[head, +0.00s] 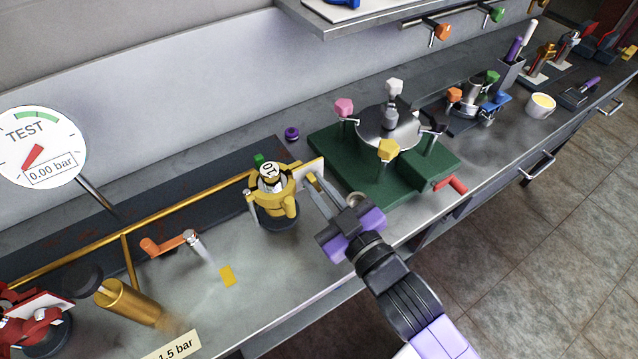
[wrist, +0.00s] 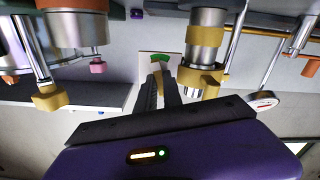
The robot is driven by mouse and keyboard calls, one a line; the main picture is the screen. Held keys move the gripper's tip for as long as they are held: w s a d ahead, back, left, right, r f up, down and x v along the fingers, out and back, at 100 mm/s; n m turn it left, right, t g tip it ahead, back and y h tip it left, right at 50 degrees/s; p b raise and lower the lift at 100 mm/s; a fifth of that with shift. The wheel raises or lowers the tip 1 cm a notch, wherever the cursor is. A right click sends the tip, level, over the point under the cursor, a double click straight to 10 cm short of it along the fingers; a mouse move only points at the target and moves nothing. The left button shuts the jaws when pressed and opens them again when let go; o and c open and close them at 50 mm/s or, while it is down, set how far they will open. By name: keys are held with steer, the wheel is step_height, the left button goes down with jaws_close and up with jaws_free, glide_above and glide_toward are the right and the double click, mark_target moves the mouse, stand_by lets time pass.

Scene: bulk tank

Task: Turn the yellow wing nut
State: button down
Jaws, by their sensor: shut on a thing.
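A yellow, block-shaped wing nut (head: 390,150) tops a bolt at the near side of the steel lid on the green base. It also shows at the left of the wrist view (wrist: 50,98), apart from my fingers. My gripper (head: 312,184) is to the left of it, at a pale plate (head: 312,167) beside the yellow fitting (head: 275,200). In the wrist view my gripper (wrist: 161,78) is shut on a small yellowish part in front of the pale plate with a green patch (wrist: 161,57). My fingers mostly hide that part, so its shape is unclear.
The green base (head: 385,185) carries pink (head: 344,107), white (head: 395,86) and black knobs around the lid, and a red handle (head: 452,184) juts toward the bench edge. An orange-handled lever (head: 165,246) and a gauge reading 0.00 bar (head: 42,146) are at the left.

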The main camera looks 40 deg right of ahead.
steer(key=n+p, duration=0.1)
steer(key=n, duration=0.6)
steer(key=shift+a, duration=0.2)
steer(key=shift+f+n+p, duration=0.15)
steer(key=shift+n, duration=1.65)
steer(key=shift+f+n+p, duration=0.1)
steer(key=shift+n+p, duration=0.05)
steer(key=shift+n, duration=1.95)
steer(key=c, duration=1.8)
jaws_free()
steer(key=shift+o, duration=0.2)
